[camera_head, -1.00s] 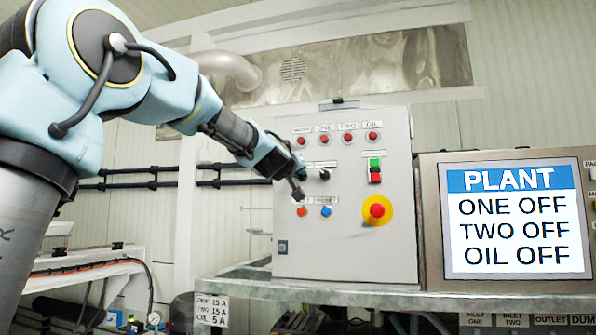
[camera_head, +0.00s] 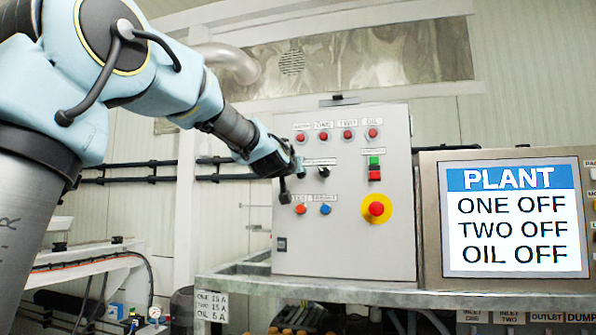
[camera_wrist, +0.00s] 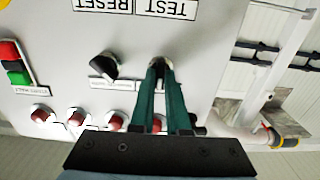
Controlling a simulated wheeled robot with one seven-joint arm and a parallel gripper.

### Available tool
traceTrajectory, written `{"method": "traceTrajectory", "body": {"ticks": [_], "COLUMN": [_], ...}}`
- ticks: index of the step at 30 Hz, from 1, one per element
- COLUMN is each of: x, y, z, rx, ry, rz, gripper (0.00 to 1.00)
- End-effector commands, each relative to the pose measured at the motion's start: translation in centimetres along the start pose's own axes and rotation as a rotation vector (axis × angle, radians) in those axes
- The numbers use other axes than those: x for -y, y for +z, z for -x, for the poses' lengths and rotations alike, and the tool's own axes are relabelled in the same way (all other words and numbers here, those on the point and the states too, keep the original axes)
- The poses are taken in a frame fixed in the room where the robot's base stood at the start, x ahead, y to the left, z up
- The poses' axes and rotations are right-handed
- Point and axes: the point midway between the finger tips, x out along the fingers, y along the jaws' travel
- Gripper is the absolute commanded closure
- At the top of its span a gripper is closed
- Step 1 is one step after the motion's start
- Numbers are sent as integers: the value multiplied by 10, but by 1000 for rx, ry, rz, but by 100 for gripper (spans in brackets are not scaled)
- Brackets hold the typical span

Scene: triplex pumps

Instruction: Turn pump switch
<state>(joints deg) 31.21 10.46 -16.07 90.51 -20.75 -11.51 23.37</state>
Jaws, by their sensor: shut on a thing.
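The grey control panel (camera_head: 345,235) carries two black rotary switches below a row of red lamps. My gripper (camera_head: 299,170) is at the panel's left switch, which it largely hides in the head view. In the wrist view, which shows the panel upside down, the green fingers of my gripper (camera_wrist: 160,76) are shut on this dark pump switch (camera_wrist: 158,62). The other black switch (camera_head: 325,173) is free; it also shows in the wrist view (camera_wrist: 103,66), its knob slanted.
Below the switches are an orange button (camera_head: 300,209) and a blue button (camera_head: 325,209). A red emergency stop (camera_head: 377,208) on yellow and a green-and-red button pair (camera_head: 375,168) sit to the right. The screen (camera_head: 514,218) reads PLANT, ONE OFF, TWO OFF, OIL OFF.

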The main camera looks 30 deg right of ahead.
Motion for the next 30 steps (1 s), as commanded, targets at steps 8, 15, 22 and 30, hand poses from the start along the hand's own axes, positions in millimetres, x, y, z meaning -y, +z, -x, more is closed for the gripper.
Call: {"method": "traceTrajectory", "body": {"ticks": [8,15,22,30], "x": [0,0,0,1], "y": [1,0,0,3], "z": [0,0,2,37], "rx": [1,1,0,-3], "ry": [0,0,0,-2], "rz": [1,2,2,-1], "gripper": [77,56,56,56]}}
